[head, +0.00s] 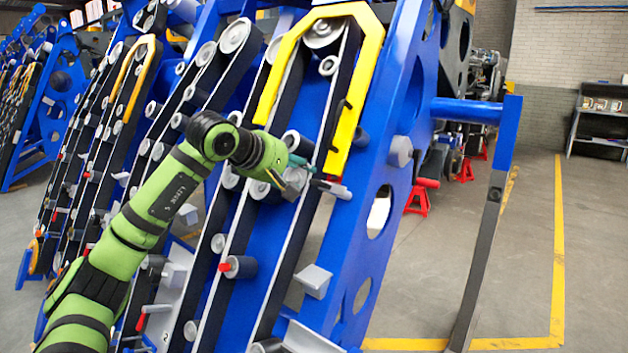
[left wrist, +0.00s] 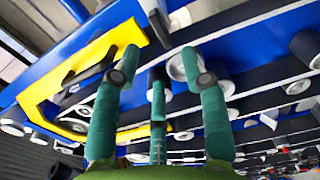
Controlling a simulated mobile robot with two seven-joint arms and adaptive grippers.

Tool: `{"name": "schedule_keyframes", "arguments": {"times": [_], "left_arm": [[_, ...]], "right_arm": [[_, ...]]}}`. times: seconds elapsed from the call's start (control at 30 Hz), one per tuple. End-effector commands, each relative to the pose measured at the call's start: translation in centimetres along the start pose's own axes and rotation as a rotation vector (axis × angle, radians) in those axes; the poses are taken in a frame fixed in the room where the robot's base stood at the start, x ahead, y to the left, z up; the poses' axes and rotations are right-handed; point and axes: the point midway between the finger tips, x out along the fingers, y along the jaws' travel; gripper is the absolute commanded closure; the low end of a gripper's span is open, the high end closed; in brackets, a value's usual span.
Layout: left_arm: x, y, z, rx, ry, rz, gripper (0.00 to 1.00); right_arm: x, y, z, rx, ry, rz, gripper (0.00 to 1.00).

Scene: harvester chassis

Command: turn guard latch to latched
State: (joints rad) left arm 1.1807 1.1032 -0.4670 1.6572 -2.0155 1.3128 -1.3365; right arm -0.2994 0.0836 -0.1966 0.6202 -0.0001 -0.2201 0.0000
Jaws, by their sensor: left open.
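The yellow guard (head: 362,85) is a bent frame on the blue harvester chassis, and it also shows in the left wrist view (left wrist: 62,80). By its lower end is a short dark lever with a pale grey tip (head: 337,189), which looks like the guard latch. In the left wrist view a dark lever (left wrist: 155,22) stands just beyond the guard's end. My left gripper (head: 311,171) is close to this lever, its teal fingers spread and empty. In the left wrist view the gripper (left wrist: 160,65) points at the guard's end. I cannot tell whether a finger touches the lever. My right gripper is out of view.
Rollers and dark belts fill the chassis around the gripper. A blue bar (head: 468,110) and a dark curved strip (head: 478,265) stand to the right. Red jack stands (head: 421,195) are behind. The floor at right is open, with a yellow line (head: 558,250).

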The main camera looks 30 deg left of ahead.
Motion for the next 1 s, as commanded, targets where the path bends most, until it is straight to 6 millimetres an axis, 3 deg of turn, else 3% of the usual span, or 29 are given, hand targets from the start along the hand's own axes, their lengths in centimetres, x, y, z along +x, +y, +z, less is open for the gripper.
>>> {"name": "schedule_keyframes", "arguments": {"times": [0.4,0.73,0.77,0.87,1.0], "left_arm": [[5.7,0.0,0.3,-0.004,-0.008,-0.002,0.56],[6.3,-0.1,0.3,-0.003,-0.008,0.0,0.56],[6.3,-0.1,0.3,-0.003,-0.008,0.0,0.6],[6.3,-0.1,0.3,-0.003,-0.008,0.0,1.0],[6.3,-0.1,0.3,-0.003,-0.008,0.0,1.0]], "right_arm": [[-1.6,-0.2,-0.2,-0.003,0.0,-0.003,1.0],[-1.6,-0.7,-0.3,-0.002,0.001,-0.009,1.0],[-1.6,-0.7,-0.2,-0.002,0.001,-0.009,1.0],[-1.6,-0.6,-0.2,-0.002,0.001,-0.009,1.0],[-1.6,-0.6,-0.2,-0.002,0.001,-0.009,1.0]]}}
